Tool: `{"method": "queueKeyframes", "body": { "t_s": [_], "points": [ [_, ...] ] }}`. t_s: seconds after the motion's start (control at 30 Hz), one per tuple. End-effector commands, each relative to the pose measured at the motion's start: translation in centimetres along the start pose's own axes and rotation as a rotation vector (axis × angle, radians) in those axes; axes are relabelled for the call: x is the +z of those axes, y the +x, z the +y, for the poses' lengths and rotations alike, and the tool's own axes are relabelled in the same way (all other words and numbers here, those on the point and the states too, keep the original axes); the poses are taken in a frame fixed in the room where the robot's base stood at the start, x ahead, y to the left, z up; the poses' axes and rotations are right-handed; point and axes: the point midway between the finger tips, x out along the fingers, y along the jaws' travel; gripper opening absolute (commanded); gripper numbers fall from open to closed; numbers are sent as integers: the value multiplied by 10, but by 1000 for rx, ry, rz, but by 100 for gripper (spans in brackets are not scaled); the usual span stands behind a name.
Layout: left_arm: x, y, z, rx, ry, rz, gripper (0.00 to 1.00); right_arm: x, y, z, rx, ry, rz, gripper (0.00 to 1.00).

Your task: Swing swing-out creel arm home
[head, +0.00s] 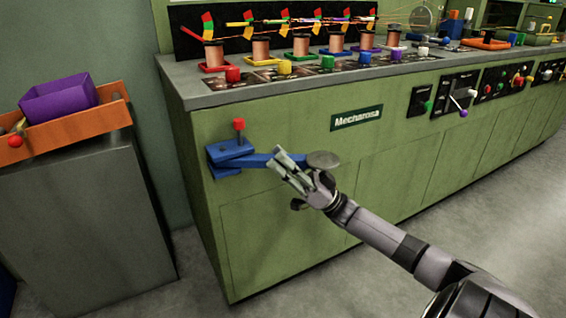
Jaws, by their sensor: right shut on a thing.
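The swing-out creel arm (257,160) is a blue bar on the front of the green machine, near its left end. It runs to the right from a blue bracket (231,149) topped by a red knob (239,125). A round grey disc (323,159) shows just beyond my fingers, at the arm's right end. My right gripper (281,162) reaches in from the lower right and is shut on the blue creel arm; its fingers hide part of the bar. My left gripper is not in view.
The green machine front (400,160) has knobs and switch panels to the right. Copper spools (213,54) and coloured buttons line its top. A grey cabinet (85,215) at left carries an orange tray (75,126) with a purple bin (58,99). The floor at right is clear.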

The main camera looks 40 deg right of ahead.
Motion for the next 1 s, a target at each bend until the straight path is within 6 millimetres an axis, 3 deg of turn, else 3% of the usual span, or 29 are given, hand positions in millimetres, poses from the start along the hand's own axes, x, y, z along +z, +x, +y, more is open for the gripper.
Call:
{"method": "queueKeyframes", "body": {
  "t_s": [0.27,0.3,0.6,1.0],
  "points": [
    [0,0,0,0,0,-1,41,-1,0,2,5,-3,0,0],
    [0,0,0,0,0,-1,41,-1,0,2,5,-3,0,26],
    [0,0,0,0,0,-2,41,0,0,1,2,-2,0,45],
    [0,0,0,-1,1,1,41,0,-8,1,3,-1,-2,45]
  ]
}}
